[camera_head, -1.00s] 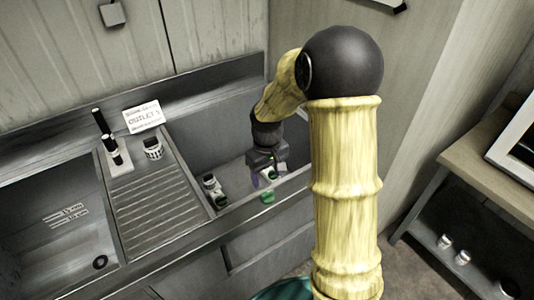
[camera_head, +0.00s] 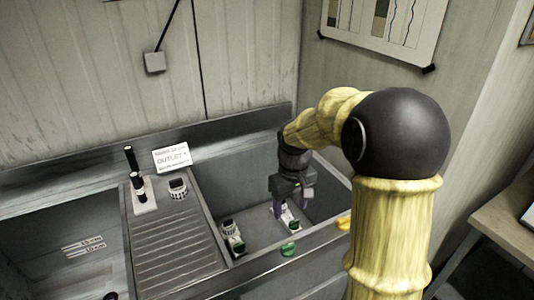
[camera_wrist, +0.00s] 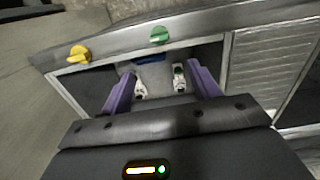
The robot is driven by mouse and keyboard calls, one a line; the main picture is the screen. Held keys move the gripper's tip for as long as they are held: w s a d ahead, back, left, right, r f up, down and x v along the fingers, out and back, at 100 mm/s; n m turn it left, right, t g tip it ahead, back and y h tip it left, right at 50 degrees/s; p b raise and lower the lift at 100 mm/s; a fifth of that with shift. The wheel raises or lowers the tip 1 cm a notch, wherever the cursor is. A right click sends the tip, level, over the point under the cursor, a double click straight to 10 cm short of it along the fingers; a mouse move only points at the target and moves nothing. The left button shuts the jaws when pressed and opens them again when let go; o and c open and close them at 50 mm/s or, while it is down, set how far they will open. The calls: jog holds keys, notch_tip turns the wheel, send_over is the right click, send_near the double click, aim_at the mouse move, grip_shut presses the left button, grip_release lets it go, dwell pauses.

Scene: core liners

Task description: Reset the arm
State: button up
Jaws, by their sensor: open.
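My gripper (camera_head: 290,204) is open, its two purple fingers pointing down into the right sink basin (camera_head: 245,165). In the wrist view my gripper (camera_wrist: 162,76) shows its fingers spread apart with nothing clamped between them. A small white-and-dark fitting (camera_head: 287,217) is on the basin floor just below the fingers. A second similar fitting (camera_head: 232,236) stands to its left near the basin's left wall. In the wrist view both fittings lie beyond the palm, between the lines of the fingers. Whether a finger touches one I cannot tell.
A green knob (camera_head: 288,249) and a yellow knob (camera_head: 343,223) sit on the sink's front edge. The basin walls surround my gripper. A bench (camera_head: 505,220) stands right.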

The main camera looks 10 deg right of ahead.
jog(key=shift+s, duration=0.1)
jog(key=s+f+m+t, duration=0.2)
jog(key=s+f+m, duration=0.1)
jog(key=s, duration=1.1)
jog(key=shift+f+m+t, duration=0.3)
jog(key=shift+f+m, duration=0.1)
jog(key=shift+f, duration=0.25)
